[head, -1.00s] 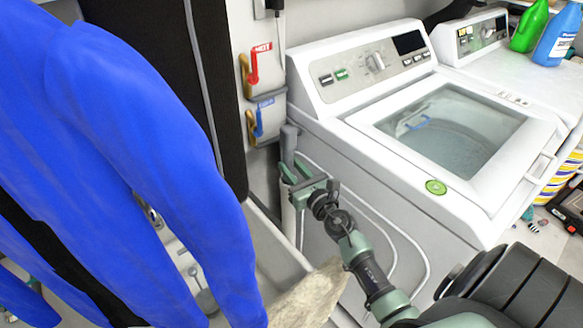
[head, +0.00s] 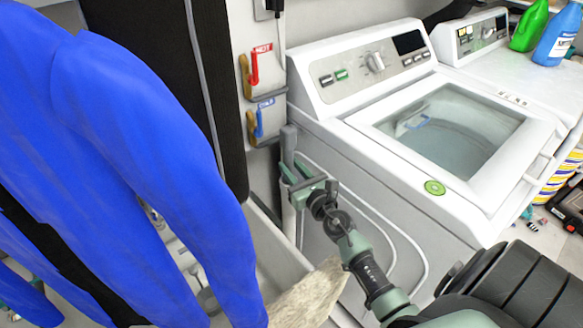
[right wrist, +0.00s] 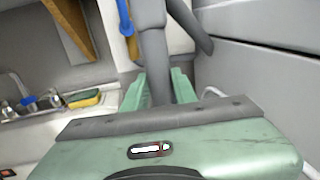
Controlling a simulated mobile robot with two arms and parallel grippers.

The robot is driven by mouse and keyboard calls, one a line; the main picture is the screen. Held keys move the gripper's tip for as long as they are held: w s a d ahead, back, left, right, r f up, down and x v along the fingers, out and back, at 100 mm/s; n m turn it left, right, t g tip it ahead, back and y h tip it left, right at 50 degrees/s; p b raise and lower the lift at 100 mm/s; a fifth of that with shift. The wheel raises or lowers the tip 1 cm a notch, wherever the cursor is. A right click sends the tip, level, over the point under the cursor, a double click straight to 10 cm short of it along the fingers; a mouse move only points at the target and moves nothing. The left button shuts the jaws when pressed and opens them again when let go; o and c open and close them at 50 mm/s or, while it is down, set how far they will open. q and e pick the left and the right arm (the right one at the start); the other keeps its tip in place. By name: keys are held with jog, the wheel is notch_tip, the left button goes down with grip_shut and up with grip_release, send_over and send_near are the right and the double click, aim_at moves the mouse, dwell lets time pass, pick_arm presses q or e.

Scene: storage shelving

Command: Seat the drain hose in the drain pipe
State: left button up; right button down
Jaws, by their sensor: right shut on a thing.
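The grey drain hose (head: 288,142) stands upright beside the left side of the washing machine, with a bend at its top. My right gripper (head: 296,182) is shut on it below the bend. In the right wrist view the hose (right wrist: 150,45) runs down between the two green fingers (right wrist: 160,90). A pale upright pipe, which looks like the drain pipe (head: 289,218), shows just below the gripper. The fingers hide the hose's lower end, so I cannot tell whether it is inside the pipe or above it. My left gripper is not in view.
The white washing machine (head: 330,128) stands close on the right. Red and blue valves (head: 259,118) are on the wall behind. A blue garment (head: 150,150) hangs large at the left. A sink basin (head: 262,240) lies left of the pipe, with a rough pale slab (head: 308,298) in front.

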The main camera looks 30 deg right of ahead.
aim_at(292, 131)
jog(key=shift+f+b, duration=2.55)
jog(key=shift+f, duration=0.2)
jog(key=c, duration=1)
grip_release()
jog(key=shift+c, duration=0.2)
jog(key=shift+s+a+f, duration=0.1)
jog(key=shift+f, duration=0.05)
notch_tip(292, 131, up, 20)
jog(key=p, duration=1.5)
jog(key=shift+f, duration=0.25)
jog(key=shift+r+p, duration=0.35)
jog(key=shift+r, duration=0.25)
jog(key=shift+d, duration=0.2)
